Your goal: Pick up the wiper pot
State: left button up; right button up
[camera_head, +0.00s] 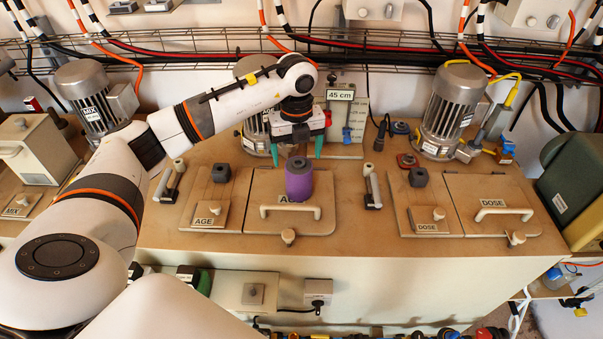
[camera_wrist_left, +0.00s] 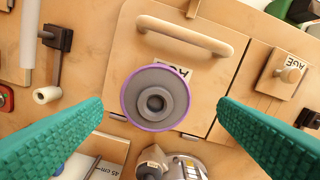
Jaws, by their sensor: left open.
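The wiper pot, taken to be the purple cylinder (camera_head: 299,184) with a grey top, stands upright on the large AGE lid (camera_head: 322,191), behind its handle. My left gripper (camera_head: 297,160) is open, with its two green fingers pointing down just above the pot's top, one to either side. In the left wrist view the pot (camera_wrist_left: 133,97) is seen from above as a grey disc with a purple rim, between the two fingers (camera_wrist_left: 160,106) with clear space on both sides. Nothing is held. My right gripper is out of view.
A white lid handle (camera_head: 290,211) lies in front of the pot. Upright latch posts (camera_head: 372,187) flank the lid. A motor (camera_head: 254,138) and a "45 cm" gauge (camera_head: 340,95) stand behind. The DOSE lid (camera_head: 470,190) is to the right.

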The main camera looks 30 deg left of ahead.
aim_at(298, 169)
pick_arm(q)
notch_tip(298, 169, down, 3)
jog(key=shift+r, duration=0.2)
jog(key=f, duration=0.1)
jog(key=f+p, duration=0.2)
jog(key=shift+w+f, duration=0.2)
jog(key=shift+w, duration=0.05)
notch_tip(298, 169, down, 2)
jog(key=shift+f, duration=0.3)
jog(key=c, duration=1.1)
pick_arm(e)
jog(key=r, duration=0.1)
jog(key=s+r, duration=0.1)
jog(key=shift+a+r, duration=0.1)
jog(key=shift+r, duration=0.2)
